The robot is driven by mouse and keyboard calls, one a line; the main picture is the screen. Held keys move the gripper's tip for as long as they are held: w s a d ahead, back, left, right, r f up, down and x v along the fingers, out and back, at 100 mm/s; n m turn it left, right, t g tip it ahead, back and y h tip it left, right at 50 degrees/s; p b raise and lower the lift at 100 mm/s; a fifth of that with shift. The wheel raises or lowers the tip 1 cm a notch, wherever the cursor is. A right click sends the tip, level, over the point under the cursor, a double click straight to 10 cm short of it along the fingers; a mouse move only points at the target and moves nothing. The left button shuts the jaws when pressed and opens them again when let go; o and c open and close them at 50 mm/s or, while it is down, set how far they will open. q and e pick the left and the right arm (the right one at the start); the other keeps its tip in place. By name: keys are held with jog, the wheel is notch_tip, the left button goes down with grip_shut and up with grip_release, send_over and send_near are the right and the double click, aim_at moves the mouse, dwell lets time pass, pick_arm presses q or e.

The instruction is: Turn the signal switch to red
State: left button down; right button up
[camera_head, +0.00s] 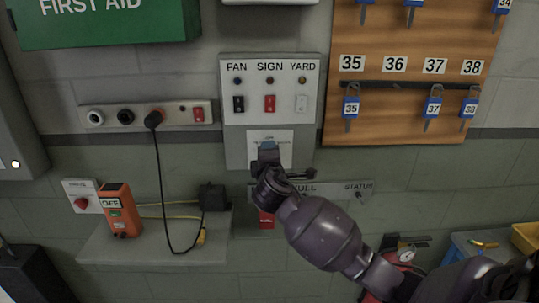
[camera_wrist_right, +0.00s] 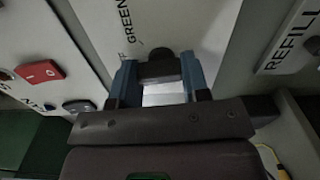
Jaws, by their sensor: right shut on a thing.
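The signal switch shows in the right wrist view as a dark knob (camera_wrist_right: 160,66) on a white plate (camera_wrist_right: 160,22) with the word GREEN along its left part. My right gripper (camera_wrist_right: 160,82) has its blue fingertips on either side of the knob and is shut on it. In the head view the plate (camera_head: 284,136) sits under the FAN, SIGN, YARD switches, and my right gripper (camera_head: 268,150) covers the knob and part of the plate. The knob's pointing direction and any red label are hidden or unclear. My left gripper is not in view.
The FAN, SIGN, YARD switch panel (camera_head: 270,88) is just above. A labelled strip (camera_head: 335,190) with small knobs lies below right. A key board (camera_head: 415,105) hangs right. A socket strip (camera_head: 140,115) and a shelf (camera_head: 150,245) with an orange device (camera_head: 118,215) are left.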

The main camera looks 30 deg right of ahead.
jog(key=n, duration=0.4)
jog(key=shift+f+n, duration=0.1)
jog(key=shift+n, duration=0.2)
jog(key=n, duration=0.4)
jog(key=shift+f, duration=0.1)
jog(key=shift+n, duration=0.3)
jog(key=o, duration=0.9)
jog(key=shift+a, duration=0.1)
jog(key=b+v, duration=0.1)
jog(key=v, duration=0.9)
jog(key=shift+s+a, duration=0.15)
jog(key=shift+s, duration=0.2)
